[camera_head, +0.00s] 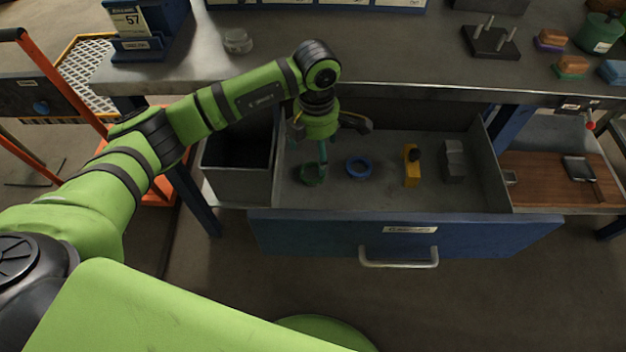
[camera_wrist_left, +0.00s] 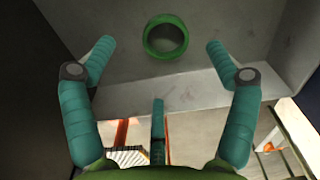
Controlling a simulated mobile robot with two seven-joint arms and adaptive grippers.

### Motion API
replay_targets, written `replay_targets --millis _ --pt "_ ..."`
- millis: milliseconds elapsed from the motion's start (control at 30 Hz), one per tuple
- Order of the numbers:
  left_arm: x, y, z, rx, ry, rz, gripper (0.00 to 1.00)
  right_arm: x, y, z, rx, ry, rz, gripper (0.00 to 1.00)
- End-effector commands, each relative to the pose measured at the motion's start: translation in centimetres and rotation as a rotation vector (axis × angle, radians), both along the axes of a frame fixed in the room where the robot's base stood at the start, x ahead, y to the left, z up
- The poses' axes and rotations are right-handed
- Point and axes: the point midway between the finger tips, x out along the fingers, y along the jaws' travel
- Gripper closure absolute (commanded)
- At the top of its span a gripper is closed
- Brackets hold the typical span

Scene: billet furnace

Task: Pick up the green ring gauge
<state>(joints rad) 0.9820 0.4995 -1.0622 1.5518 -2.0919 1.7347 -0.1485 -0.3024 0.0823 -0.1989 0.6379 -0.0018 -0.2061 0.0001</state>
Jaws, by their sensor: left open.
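The green ring gauge (camera_head: 311,174) lies flat on the floor of the open drawer (camera_head: 405,225), near its left side. In the left wrist view the green ring (camera_wrist_left: 165,36) shows at the top centre, beyond the fingertips and apart from them. My left gripper (camera_head: 320,150) hangs over the left part of the drawer, just behind and above the ring. In the left wrist view its teal fingers (camera_wrist_left: 160,75) are spread wide with nothing between them. One finger partly overlaps the ring in the head view. My right gripper is not in view.
A blue ring (camera_head: 359,167), a yellow tool (camera_head: 411,166) and a grey stepped block (camera_head: 454,161) lie right of the green ring in the drawer. A grey bin (camera_head: 237,185) stands left of it. The workbench edge (camera_head: 420,92) runs behind.

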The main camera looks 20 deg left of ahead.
Motion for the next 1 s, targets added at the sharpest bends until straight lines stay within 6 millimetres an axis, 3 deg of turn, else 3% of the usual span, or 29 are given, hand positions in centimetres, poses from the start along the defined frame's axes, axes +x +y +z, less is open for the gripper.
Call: replay_targets --millis 100,267,500,633,800,833,900,1000 --pt "-0.1 -0.1 -1.3 -0.001 0.003 -0.001 0.13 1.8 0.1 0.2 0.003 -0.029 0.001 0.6" --pt "-0.3 0.0 -2.9 0.0 0.004 0.0 0.13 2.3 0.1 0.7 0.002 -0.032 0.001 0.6" --pt "-0.6 0.1 -6.4 -0.001 0.003 0.0 0.13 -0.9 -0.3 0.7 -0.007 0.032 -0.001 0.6" --pt "-0.5 0.1 -7.0 -0.001 0.001 -0.002 0.13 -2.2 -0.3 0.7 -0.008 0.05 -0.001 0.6" --pt "-0.5 0.1 -7.0 0.0 0.0 -0.001 0.13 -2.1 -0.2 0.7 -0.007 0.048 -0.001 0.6" --pt "-0.5 0.1 -7.0 0.0 0.0 -0.001 0.17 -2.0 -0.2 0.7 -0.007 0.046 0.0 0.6" --pt "-0.5 0.1 -7.0 0.0 0.0 -0.001 0.45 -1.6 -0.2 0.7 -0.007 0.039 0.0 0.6" --pt "-0.5 0.1 -7.0 -0.001 0.001 -0.001 0.78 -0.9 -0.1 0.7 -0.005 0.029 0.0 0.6"
